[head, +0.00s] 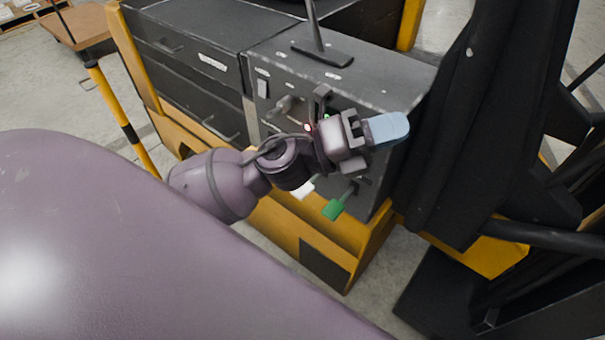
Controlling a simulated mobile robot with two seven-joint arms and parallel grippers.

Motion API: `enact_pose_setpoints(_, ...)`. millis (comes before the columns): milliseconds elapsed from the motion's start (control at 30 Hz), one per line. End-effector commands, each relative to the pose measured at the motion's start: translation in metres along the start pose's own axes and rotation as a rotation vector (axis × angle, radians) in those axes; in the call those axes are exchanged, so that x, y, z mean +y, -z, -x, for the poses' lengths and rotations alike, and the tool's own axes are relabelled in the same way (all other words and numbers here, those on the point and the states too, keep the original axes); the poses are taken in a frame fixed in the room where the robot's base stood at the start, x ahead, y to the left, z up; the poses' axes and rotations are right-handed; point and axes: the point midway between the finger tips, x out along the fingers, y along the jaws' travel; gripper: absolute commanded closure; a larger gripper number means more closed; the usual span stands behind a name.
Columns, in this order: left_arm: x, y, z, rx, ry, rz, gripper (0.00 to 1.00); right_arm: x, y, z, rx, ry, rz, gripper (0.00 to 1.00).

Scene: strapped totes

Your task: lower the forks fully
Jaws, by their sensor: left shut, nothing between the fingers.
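My left gripper (388,129) is shut, its light blue tips together with nothing held. It is in front of the dark control panel (263,108) of a yellow and black truck. A green-ended lever (335,208) sticks out from the lower part of the panel, below the gripper and apart from it. A white handle end (303,189) shows to its left, partly behind my wrist. The forks cannot be made out. My right gripper is not in view.
A black upright padded part (465,120) stands close to the right of the gripper. Dark drawers (190,70) are left of the panel. A yellow post (120,115) and a cart with a brown top (75,25) stand at the upper left.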

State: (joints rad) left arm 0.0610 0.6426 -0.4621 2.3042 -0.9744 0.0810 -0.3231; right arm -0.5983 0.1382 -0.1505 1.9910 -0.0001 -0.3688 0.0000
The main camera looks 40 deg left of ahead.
Motion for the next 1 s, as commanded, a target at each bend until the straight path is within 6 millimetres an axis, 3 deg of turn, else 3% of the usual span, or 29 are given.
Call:
enact_pose_setpoints(133,-0.001,0.028,-0.006,0.260,0.036,-0.203,1.00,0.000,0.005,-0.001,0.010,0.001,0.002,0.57)
enact_pose_setpoints(300,0.010,0.055,0.001,0.556,0.053,-0.422,1.00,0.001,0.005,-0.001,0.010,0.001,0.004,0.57)
enact_pose_setpoints(567,0.047,0.070,0.034,1.018,0.024,-0.733,1.00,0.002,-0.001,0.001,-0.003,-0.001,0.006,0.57)
enact_pose_setpoints(767,0.080,0.049,0.071,1.376,-0.058,-0.941,1.00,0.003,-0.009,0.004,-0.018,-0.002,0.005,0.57)
enact_pose_setpoints(1000,0.106,-0.009,0.117,1.789,-0.230,-1.120,1.00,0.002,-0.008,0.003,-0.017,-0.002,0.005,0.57)
